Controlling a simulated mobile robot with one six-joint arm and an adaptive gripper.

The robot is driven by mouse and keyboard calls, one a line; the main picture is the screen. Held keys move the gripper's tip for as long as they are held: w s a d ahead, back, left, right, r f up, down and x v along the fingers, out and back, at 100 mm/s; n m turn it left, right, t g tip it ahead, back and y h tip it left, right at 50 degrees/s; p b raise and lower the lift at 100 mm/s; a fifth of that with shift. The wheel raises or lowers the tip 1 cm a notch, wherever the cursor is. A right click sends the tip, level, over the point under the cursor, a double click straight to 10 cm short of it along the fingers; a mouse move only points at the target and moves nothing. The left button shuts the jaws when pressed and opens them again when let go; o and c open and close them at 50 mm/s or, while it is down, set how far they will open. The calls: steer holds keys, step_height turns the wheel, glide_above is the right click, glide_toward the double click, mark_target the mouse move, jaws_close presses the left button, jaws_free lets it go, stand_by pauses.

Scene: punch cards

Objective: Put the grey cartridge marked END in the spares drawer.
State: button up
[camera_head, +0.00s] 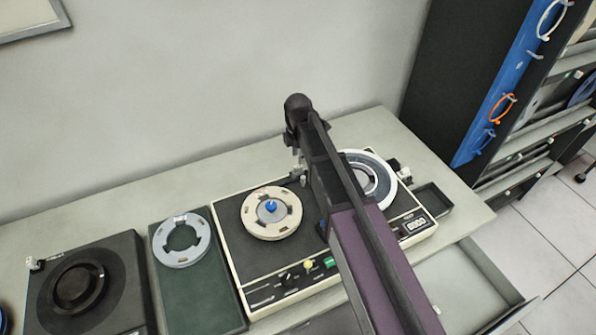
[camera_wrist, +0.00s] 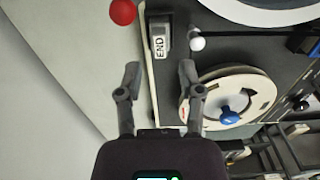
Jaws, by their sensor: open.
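The grey cartridge marked END (camera_wrist: 158,40) shows in the wrist view on the dark deck of the tape machine, near the deck's pale edge. Its white label reads END. In the head view I cannot make it out beside my arm. My gripper (camera_wrist: 160,75) is open and empty, its two fingers apart. The cartridge lies beyond the fingertips, roughly in line with the gap between them. In the head view an open drawer (camera_head: 462,268) sticks out under the table's right front; its visible floor looks empty, and no label is readable.
The machine carries a cream reel with a blue hub (camera_head: 271,213) and a white-rimmed reel (camera_head: 381,180). A small dark tray (camera_head: 440,208) sits at right. The wall is close behind.

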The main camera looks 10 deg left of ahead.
mark_target(298, 166)
steer(key=shift+f+b, duration=1.7)
steer(key=shift+f, duration=0.3)
jaws_close()
steer(key=shift+r, duration=0.15)
steer(key=shift+r+p, duration=2.85)
steer(key=shift+p, duration=0.15)
